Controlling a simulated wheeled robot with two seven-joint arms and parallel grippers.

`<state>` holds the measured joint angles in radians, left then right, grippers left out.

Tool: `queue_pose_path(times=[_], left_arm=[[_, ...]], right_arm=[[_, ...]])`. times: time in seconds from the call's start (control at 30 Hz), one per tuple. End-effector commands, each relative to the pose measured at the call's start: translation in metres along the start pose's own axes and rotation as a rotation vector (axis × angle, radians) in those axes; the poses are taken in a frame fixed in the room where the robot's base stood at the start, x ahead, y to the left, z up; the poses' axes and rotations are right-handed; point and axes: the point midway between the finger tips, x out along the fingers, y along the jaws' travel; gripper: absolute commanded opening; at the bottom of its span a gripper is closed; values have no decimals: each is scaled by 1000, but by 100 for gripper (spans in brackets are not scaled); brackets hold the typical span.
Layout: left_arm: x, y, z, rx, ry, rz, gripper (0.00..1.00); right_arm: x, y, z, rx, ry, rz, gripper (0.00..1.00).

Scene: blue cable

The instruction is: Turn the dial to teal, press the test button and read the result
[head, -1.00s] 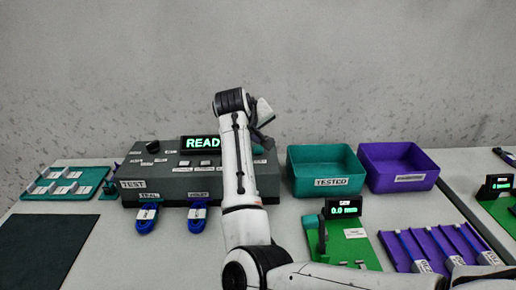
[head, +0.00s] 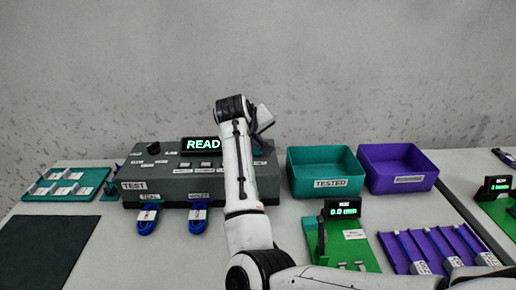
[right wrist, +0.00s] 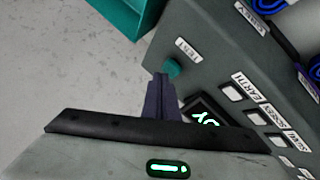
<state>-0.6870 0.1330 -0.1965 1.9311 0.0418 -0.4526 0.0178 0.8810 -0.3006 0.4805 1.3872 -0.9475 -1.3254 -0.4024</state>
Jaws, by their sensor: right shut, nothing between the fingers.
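The grey test box (head: 170,184) stands at the back left of the table. Its black dial (head: 153,148) is at the box's upper left; its exact pointing is too small to read. The display (head: 201,145) shows green letters "READ", its right end covered by my right arm. In the right wrist view, the teal test button (right wrist: 172,68) sits beside a label reading TEST. My right gripper (right wrist: 161,77) is shut and empty, its tips close to the button; I cannot tell whether they touch. Two coiled blue cables (head: 146,219) (head: 197,218) lie at the box's front edge. My left gripper is out of view.
A teal bin (head: 329,184) labelled TESTED and a purple bin (head: 401,182) stand right of the box. A green gauge (head: 348,248) reads 0.0 mm, beside a purple rack (head: 432,248). A teal tray (head: 65,184) and a dark mat (head: 42,250) are at the left.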

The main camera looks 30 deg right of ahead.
Motion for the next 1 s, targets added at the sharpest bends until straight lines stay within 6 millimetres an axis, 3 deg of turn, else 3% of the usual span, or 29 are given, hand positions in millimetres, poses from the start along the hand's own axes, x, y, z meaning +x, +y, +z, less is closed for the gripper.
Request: queue_pose_path(times=[1.0], left_arm=[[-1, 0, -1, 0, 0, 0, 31]], right_arm=[[7, -5, 5, -1, 0, 0, 0]])
